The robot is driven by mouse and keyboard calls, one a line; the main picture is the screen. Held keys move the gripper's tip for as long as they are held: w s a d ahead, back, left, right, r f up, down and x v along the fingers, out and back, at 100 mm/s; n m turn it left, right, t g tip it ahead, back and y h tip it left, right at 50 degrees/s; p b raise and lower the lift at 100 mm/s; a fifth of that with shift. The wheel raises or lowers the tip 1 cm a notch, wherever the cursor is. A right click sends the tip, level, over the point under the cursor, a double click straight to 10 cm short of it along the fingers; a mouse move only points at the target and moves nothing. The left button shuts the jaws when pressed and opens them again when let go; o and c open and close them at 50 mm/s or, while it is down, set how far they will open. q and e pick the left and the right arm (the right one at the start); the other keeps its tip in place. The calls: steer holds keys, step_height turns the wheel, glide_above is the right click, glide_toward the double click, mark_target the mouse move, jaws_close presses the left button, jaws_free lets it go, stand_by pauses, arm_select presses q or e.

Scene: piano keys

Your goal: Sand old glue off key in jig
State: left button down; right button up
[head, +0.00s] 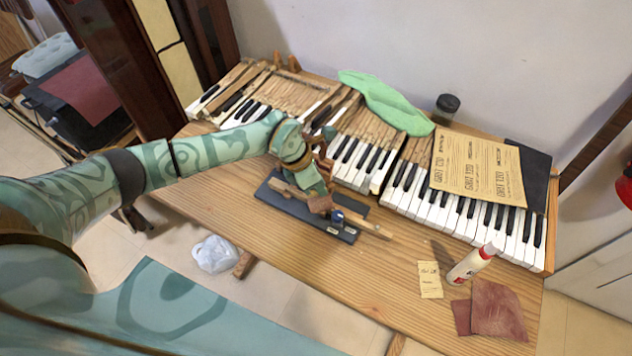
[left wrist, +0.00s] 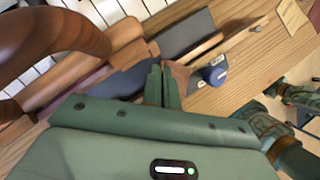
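The jig (head: 352,237) is a dark board with small labels, lying on the table; a long bare wooden key (head: 372,229) lies across it and sticks out at the right. A blue round knob (head: 337,217) sits beside the key and also shows in the left wrist view (left wrist: 215,76). My left gripper (head: 317,192) is over the jig, pointing down. In the left wrist view its fingers (left wrist: 163,84) are nearly together, with a brown piece of sandpaper (left wrist: 180,74) at their tips, at the key. The gripper hides part of the key. My right gripper cannot be made out.
The piano keyboard (head: 470,215) fills the table's back, with papers (head: 478,170) and a green cloth (head: 385,102) on it. A glue bottle (head: 472,264), a yellow note (head: 430,279) and reddish-brown sheets (head: 497,311) lie at the right. The front middle of the table is clear.

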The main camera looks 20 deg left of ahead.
arm_select(q)
steer(key=shift+w+a, duration=0.15)
steer(key=shift+a, duration=0.9)
steer(key=shift+w+a, duration=0.1)
steer(key=shift+a, duration=0.9)
steer(key=shift+w+a+f+b, duration=0.15)
steer(key=shift+a+b, duration=0.5)
steer(key=shift+a, duration=1.05)
steer(key=shift+w+a+b, duration=0.15)
steer(key=shift+a+b, duration=0.35)
steer(key=shift+a, duration=1.65)
steer(key=shift+r, duration=0.25)
steer(key=shift+r+p, duration=2.2)
steer(key=shift+r, duration=0.7)
steer(key=shift+r, duration=0.1)
step_height(320, 180, up, 3)
steer(key=shift+f+p, duration=0.1)
steer(key=shift+p, duration=1.05)
